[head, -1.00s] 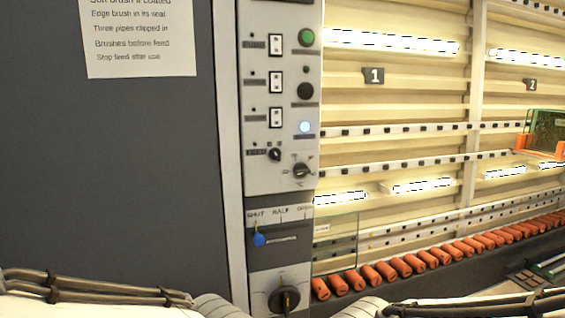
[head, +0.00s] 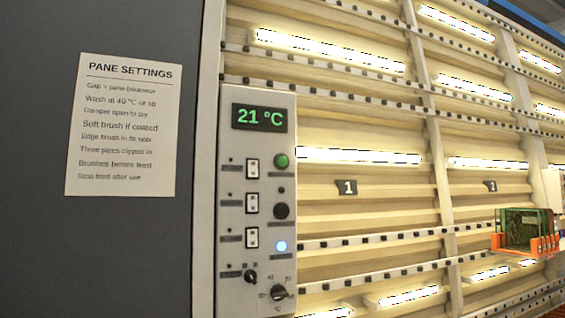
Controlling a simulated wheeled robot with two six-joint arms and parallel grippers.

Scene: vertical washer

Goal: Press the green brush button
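A grey control panel (head: 257,210) stands upright in the middle of the head view. A round green button (head: 282,161) sits at its upper right, under a display (head: 260,117) that reads 21 °C in green. Below the green button are a small dark dot, a round black button (head: 281,211) and a lit bluish-white button (head: 281,246). A column of white rocker switches (head: 252,168) runs to the left of the buttons. The small labels are too blurred to read. Neither of my grippers shows in this view.
A white notice titled PANE SETTINGS (head: 123,125) hangs on the dark panel at left. To the right, lit tubes and roller rails line the washer's beige wall (head: 385,205). An orange rack (head: 525,246) holding a greenish pane stands at far right.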

